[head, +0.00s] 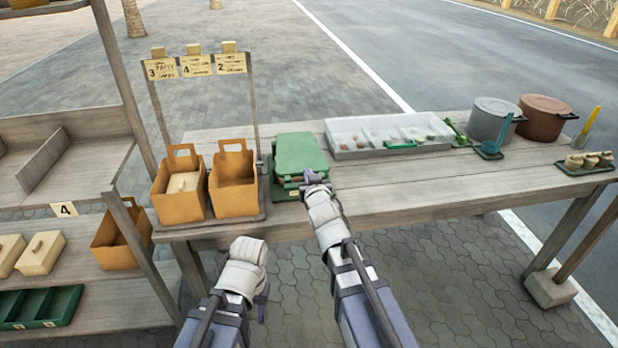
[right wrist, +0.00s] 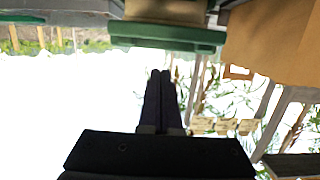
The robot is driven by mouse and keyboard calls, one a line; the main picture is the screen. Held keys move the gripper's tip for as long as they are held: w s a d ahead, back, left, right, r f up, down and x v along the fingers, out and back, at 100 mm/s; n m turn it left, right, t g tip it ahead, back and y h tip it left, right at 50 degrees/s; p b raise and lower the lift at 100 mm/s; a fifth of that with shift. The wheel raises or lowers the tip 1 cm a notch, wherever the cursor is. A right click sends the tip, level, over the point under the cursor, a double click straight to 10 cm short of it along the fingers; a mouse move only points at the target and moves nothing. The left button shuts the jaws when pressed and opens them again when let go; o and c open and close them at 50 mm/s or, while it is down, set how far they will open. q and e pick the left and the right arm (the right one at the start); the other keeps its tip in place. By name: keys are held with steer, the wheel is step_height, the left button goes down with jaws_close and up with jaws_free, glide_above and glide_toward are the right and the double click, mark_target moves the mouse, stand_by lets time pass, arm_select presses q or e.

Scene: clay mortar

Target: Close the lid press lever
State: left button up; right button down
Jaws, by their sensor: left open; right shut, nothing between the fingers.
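The green lid press (head: 298,155) sits on the wooden table, just right of two paper bags. Its broad green top lies over a lower green base. My right gripper (head: 316,183) is at the press's front right edge, shut and empty. In the right wrist view its two dark fingers (right wrist: 160,75) are together, with a green part of the press (right wrist: 168,36) past their tips and a visible gap between. I cannot make out the lever as a separate part. My left gripper (head: 262,298) is low in front of the table, open, its fingers mostly hidden.
Paper bags (head: 234,182) stand close left of the press under numbered cards. A white compartment tray (head: 375,150) is just right of it. Pots (head: 494,118) stand at the far right.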

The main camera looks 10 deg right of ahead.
steer(key=shift+s+f+b, duration=0.15)
steer(key=shift+f+b, duration=0.6)
steer(key=shift+f, duration=0.2)
steer(key=shift+s+f+b, duration=0.15)
steer(key=shift+f+b, duration=0.6)
steer(key=shift+f, duration=0.2)
steer(key=shift+s+r, duration=0.1)
